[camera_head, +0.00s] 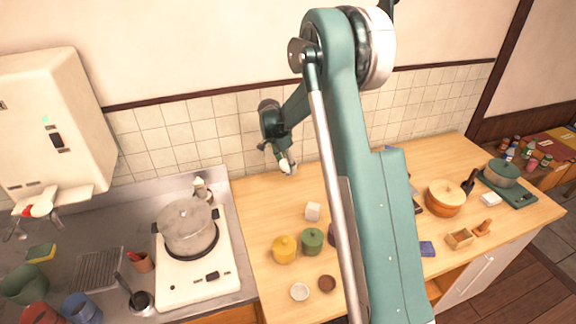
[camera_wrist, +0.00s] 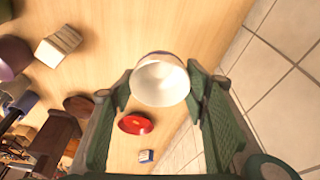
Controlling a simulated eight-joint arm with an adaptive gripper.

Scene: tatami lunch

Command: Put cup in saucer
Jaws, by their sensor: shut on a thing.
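A white cup (camera_wrist: 162,82) sits between the two fingers of my gripper (camera_wrist: 163,92) in the wrist view, its open mouth facing the camera. My gripper is shut on it. In the head view my gripper (camera_head: 284,160) is above the back of the wooden table, near the tiled wall, with the pale cup (camera_head: 291,167) at its tip. A round red saucer (camera_wrist: 136,123) lies on the table in the wrist view, apart from the cup and just below it in the picture. I cannot make out the saucer in the head view, where my arm covers part of the table.
A pale block (camera_head: 312,211), a yellow pot (camera_head: 284,249) and a green pot (camera_head: 312,240) stand on the table (camera_head: 262,200). Small dishes lie at the front. A stove with a steel pot (camera_head: 187,228) is left. An orange pot (camera_head: 446,198) stands right. The tiled wall (camera_wrist: 270,85) is close.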

